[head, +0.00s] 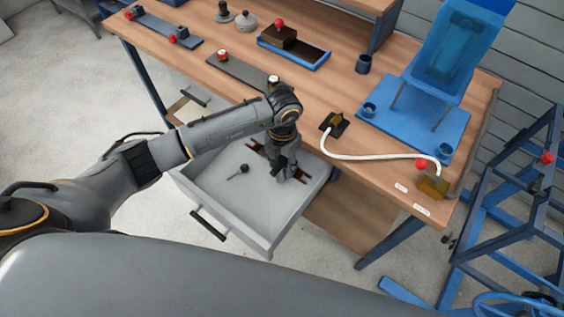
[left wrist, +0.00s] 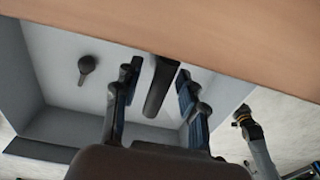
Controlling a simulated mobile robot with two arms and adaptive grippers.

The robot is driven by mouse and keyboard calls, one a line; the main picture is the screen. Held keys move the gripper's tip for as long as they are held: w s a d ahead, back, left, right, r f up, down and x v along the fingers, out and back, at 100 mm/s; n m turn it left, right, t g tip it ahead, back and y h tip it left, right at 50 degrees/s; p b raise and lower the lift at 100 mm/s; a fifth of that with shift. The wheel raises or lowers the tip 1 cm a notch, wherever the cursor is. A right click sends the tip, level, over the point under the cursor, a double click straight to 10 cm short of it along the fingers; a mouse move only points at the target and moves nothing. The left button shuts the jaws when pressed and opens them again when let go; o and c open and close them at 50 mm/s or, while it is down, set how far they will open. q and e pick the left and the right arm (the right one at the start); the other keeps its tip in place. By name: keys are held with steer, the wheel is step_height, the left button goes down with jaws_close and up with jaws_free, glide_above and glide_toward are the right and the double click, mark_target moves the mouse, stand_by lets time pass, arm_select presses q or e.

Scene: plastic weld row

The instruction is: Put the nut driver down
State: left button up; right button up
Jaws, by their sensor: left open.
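My left gripper (head: 283,172) reaches down into an open grey drawer (head: 203,182) under the bench's front edge. It also shows in the left wrist view (left wrist: 157,92), with its fingers open and apart. A dark, long handle-like object (left wrist: 160,85), which looks like the nut driver, lies between the fingers with gaps on both sides. I cannot tell whether it rests fully on the drawer floor, and the gripper hides most of it in the head view. A small dark tool with a round head (head: 243,168) lies left of the gripper in the drawer.
The wooden bench top (head: 215,90) overhangs the drawer's back. On it are a blue tray (head: 318,63), a blue fixture (head: 420,119) and a white cable (head: 375,157). A blue frame (head: 500,210) stands at right. The drawer floor left of the gripper is mostly clear.

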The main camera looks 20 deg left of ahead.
arm_select(q)
steer(key=shift+r, duration=0.1)
step_height(320, 180, up, 12)
steer(key=b, duration=0.1)
steer(key=shift+w, duration=0.25)
stand_by(0.5)
